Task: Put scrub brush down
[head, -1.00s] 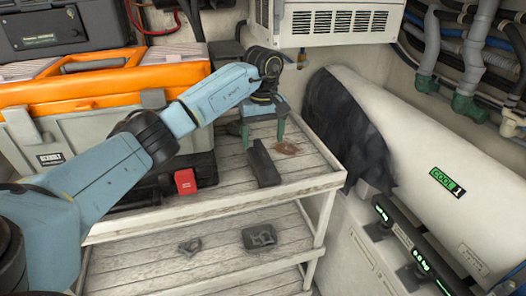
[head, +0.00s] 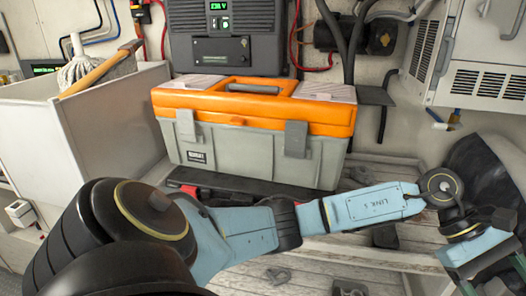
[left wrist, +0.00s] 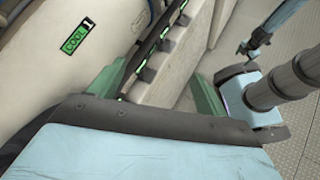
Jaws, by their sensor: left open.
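A dark oblong block (head: 385,236), which may be the scrub brush, lies on the upper slatted shelf (head: 420,258) in the head view. My left forearm partly covers it, and I cannot make out bristles. My left gripper (head: 488,274) is at the lower right of the head view, to the right of the block and apart from it. In the left wrist view its green fingers (left wrist: 163,88) are spread with nothing between them. Part of my right arm shows at the upper right of that view; its fingers are too unclear to read.
An orange and grey toolbox (head: 255,130) stands at the back of the shelf. A white bin (head: 115,120) with a mop is at left. A black draped cloth (head: 490,165) is at right. Small dark pieces (head: 278,275) lie on the lower shelf.

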